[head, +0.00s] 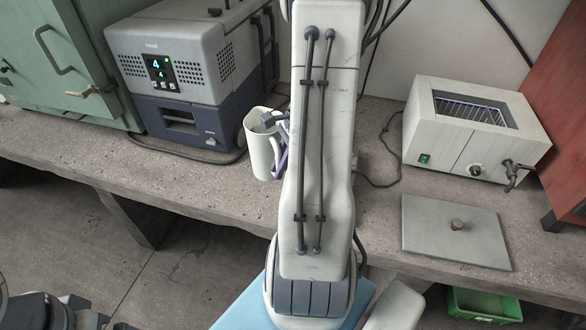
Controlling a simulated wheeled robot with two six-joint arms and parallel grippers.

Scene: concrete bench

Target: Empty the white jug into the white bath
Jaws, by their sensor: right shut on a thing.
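The white jug (262,150) is near the middle of the head view, in front of the grey and blue machine. My right gripper (277,126) is shut on the jug at its right side, with my arm partly hiding the grip. The jug looks roughly upright with its opening up; I cannot tell what is in it. The white bath (451,137) stands on the bench at the right, well apart from the jug. Its top is open, showing a rack inside, and a tap is on its front right. My left gripper is not in view.
A grey lid (420,235) with a knob lies on the bench (375,190) in front of the bath. A grey and blue machine (184,62) and a green cabinet (62,55) stand at left. A red cabinet (560,110) borders the bath. A green crate (484,303) sits below.

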